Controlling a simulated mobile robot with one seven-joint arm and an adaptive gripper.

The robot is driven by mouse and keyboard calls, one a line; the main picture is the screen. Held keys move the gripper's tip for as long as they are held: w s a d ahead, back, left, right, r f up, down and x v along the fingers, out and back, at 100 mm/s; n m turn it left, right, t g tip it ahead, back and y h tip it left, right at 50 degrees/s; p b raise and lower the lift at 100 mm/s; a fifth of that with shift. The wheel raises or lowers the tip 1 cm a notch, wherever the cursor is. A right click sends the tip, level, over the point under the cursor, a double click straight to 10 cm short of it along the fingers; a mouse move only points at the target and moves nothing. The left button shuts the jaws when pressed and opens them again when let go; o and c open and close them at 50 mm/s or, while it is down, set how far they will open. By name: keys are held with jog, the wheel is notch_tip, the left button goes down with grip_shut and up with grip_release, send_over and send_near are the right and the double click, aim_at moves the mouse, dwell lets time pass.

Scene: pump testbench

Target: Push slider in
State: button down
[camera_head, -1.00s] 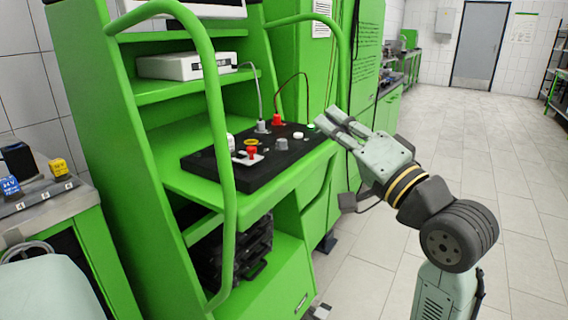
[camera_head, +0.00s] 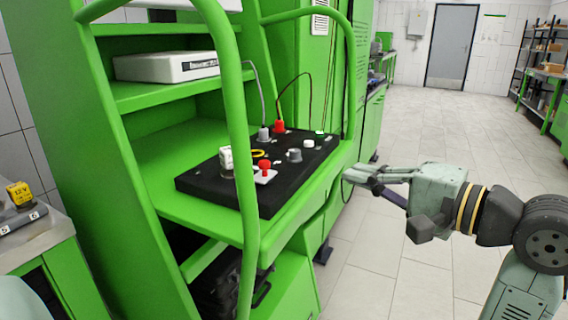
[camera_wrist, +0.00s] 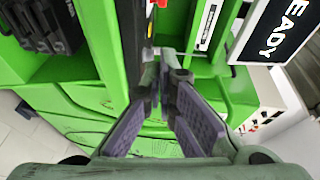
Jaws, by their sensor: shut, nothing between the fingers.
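The black control panel (camera_head: 232,197) lies on the green bench shelf. A red knob on a small white plate (camera_head: 265,174) sits near its front edge. I cannot tell for certain which part is the slider. My gripper (camera_head: 350,174) is right of the panel, level with the bench's green front edge, pointing left and apart from the red knob. Its fingers are shut and empty. In the wrist view my gripper (camera_wrist: 163,62) has its tips close to the panel's dark side, which runs up the middle. A red part (camera_wrist: 161,3) shows at the top edge.
Green handrails (camera_head: 238,130) stand in front of the bench. Cables rise from grey and red plugs (camera_head: 279,126) at the panel's back. A white device (camera_head: 165,67) sits on the upper shelf. A screen reading READY (camera_wrist: 275,30) shows in the wrist view. The tiled floor at right is clear.

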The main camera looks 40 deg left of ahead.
dwell(0.3)
jog(key=p, duration=0.2)
send_near(274, 173)
jog(key=w+a+r, duration=0.2)
jog(key=w+a, duration=0.2)
jog(key=shift+s+a+f, duration=0.1)
jog(key=shift+s+a, duration=0.6)
jog(key=shift+s, duration=0.05)
jog(key=shift+s+a+f, duration=0.1)
jog(key=shift+s+a, duration=0.35)
jog(key=shift+a, duration=0.05)
jog(key=shift+s+a+p, duration=0.25)
jog(key=shift+a+p, duration=0.2)
jog(key=shift+a, duration=0.5)
jog(key=shift+s+a+p, duration=0.25)
jog(key=shift+a+p, duration=0.15)
jog(key=shift+a, duration=0.5)
jog(key=shift+w, duration=0.15)
